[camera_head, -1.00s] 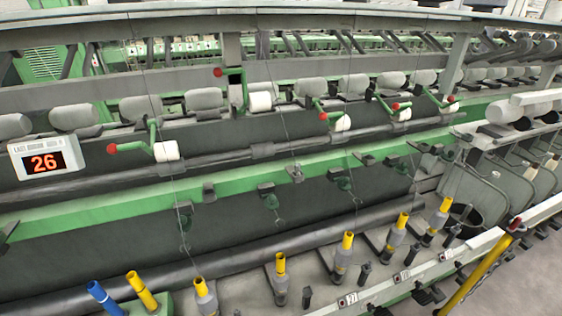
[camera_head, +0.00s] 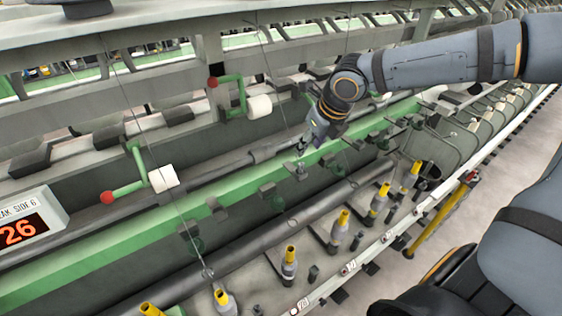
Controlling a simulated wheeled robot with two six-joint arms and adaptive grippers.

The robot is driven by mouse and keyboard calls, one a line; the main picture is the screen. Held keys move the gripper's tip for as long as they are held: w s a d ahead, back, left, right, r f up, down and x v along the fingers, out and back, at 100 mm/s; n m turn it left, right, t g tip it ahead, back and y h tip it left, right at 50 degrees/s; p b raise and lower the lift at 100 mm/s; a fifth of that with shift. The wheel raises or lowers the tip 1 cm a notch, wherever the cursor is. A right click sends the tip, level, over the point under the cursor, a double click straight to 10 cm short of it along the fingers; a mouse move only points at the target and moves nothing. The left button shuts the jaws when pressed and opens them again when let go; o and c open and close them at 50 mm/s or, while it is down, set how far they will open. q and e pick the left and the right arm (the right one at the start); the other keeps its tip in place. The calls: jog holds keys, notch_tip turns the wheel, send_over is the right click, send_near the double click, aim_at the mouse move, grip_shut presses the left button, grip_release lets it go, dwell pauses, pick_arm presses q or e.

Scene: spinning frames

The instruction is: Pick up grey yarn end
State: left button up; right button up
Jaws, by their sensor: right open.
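My right gripper (camera_head: 304,147) reaches in from the right over the green rail (camera_head: 237,196), its fingers pointing down and left. It is open, and its tips are close to a small metal guide (camera_head: 300,170) on the rail. I see nothing between its fingers. Other thin strands hang farther back. I cannot make out a loose grey yarn end; it is too fine or hidden near the gripper. My left gripper is not in view.
Several grey-and-yellow bobbins (camera_head: 289,263) stand in a row along the front. A red-knobbed green lever (camera_head: 125,190) and a number display (camera_head: 24,228) are at the left. A yellow bar (camera_head: 440,220) is at the right, with bare floor beyond.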

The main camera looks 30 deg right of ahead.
send_over(302, 165)
jog(key=s, duration=0.2)
jog(key=f, duration=0.5)
jog(key=shift+w+d, duration=0.15)
jog(key=shift+d, duration=0.1)
jog(key=shift+w+a, duration=0.15)
jog(key=shift+f, duration=0.2)
jog(key=p+x, duration=0.1)
jog(key=x, duration=0.3)
jog(key=shift+f, duration=0.3)
jog(key=shift+w+f, duration=0.1)
jog(key=shift+s, duration=0.25)
jog(key=c, duration=0.5)
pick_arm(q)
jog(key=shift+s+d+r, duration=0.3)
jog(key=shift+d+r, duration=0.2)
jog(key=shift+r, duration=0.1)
pick_arm(e)
jog(key=c, duration=0.4)
